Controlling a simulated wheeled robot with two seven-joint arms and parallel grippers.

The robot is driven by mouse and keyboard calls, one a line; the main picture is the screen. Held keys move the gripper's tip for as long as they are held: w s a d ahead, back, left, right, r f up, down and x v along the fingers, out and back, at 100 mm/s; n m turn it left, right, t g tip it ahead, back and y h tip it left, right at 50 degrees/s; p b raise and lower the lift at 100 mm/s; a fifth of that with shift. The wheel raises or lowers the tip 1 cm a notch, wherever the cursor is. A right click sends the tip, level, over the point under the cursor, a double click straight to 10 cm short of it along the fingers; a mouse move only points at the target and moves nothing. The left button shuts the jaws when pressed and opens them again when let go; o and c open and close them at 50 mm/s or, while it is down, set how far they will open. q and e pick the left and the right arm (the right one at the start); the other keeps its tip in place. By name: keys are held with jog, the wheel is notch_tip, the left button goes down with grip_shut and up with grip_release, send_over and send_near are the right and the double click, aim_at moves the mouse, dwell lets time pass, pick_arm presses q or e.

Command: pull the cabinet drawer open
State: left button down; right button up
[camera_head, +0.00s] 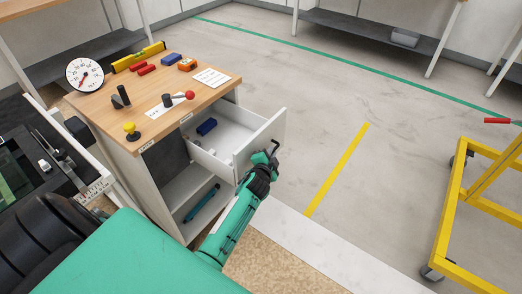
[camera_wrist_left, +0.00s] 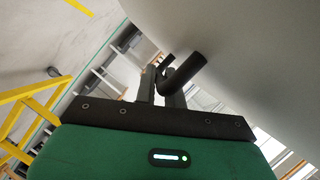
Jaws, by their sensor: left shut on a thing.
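The cabinet (camera_head: 152,190) has a wooden top and stands left of centre in the head view. Its white drawer (camera_head: 260,138) is pulled well out, with a blue block (camera_head: 206,127) and small items inside. My left gripper (camera_head: 271,152) is at the outer face of the drawer front, shut on the dark bar handle. In the left wrist view the fingers (camera_wrist_left: 160,85) close around the black handle (camera_wrist_left: 185,74), beside the pale drawer front (camera_wrist_left: 245,50). My right gripper is not in view.
An open shelf below the drawer holds a teal tool (camera_head: 202,203). A yellow frame cart (camera_head: 455,195) stands at the right. The floor between is clear.

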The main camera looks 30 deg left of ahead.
pick_arm(q)
jog(key=d, duration=0.4)
jog(key=shift+s+d+b, duration=0.15)
jog(key=shift+s+b, duration=0.05)
jog(key=shift+b, duration=0.1)
jog(key=c, duration=1.5)
grip_release()
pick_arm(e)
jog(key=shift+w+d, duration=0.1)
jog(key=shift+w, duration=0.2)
pick_arm(q)
jog(key=shift+s, duration=0.1)
jog(key=v, duration=1.3)
jog(key=shift+s+d, duration=0.1)
jog(key=shift+s, duration=0.2)
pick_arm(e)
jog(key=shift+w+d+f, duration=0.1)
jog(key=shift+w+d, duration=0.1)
